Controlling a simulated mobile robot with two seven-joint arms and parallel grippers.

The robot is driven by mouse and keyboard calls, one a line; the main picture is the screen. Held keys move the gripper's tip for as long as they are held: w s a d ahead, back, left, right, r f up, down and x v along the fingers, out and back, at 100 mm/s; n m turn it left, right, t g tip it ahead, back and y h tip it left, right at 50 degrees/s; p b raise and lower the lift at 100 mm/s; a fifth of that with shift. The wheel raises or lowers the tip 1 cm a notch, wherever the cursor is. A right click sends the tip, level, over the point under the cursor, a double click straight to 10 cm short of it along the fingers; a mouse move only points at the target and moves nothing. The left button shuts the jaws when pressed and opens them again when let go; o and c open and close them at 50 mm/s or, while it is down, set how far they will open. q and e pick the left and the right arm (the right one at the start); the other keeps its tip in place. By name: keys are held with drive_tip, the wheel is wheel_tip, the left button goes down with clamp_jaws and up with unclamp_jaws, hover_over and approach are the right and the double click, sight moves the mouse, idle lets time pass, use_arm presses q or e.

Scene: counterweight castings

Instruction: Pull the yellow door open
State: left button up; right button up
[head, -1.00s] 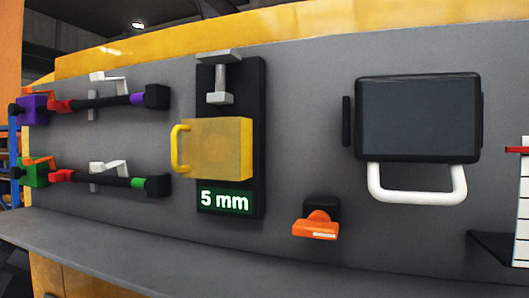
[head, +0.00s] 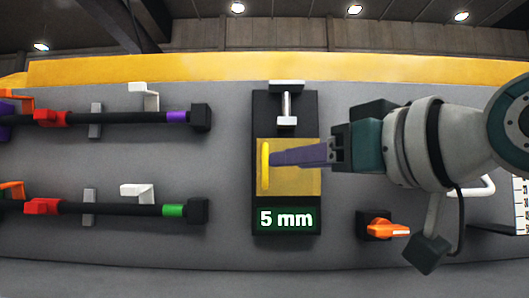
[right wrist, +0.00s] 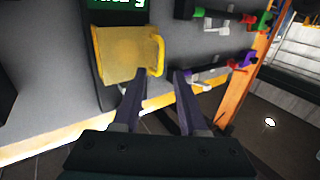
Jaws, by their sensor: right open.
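The yellow door (head: 300,180) is a flat square panel on a black upright plate. It looks shut in the head view. Its yellow bar handle (head: 264,167) stands on its left side. My right gripper (head: 273,158) reaches in from the right across the door, fingertips at the handle and covering part of the door. In the right wrist view the two fingers (right wrist: 161,72) are apart, with the handle (right wrist: 158,55) just beyond and between their tips. I cannot tell whether they touch it. The door (right wrist: 124,55) is left of them there. My left gripper is not in view.
An orange knob (head: 385,227) is at lower right. Two black bars (head: 120,117) with coloured ends run along the left wall.

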sight(288, 167)
drive_tip(key=p+x, duration=0.2)
drive_tip(key=x, duration=0.4)
drive_tip(key=shift+p, duration=0.4)
drive_tip(key=shift+c, duration=0.3)
drive_tip(key=c, duration=0.6)
clamp_jaws()
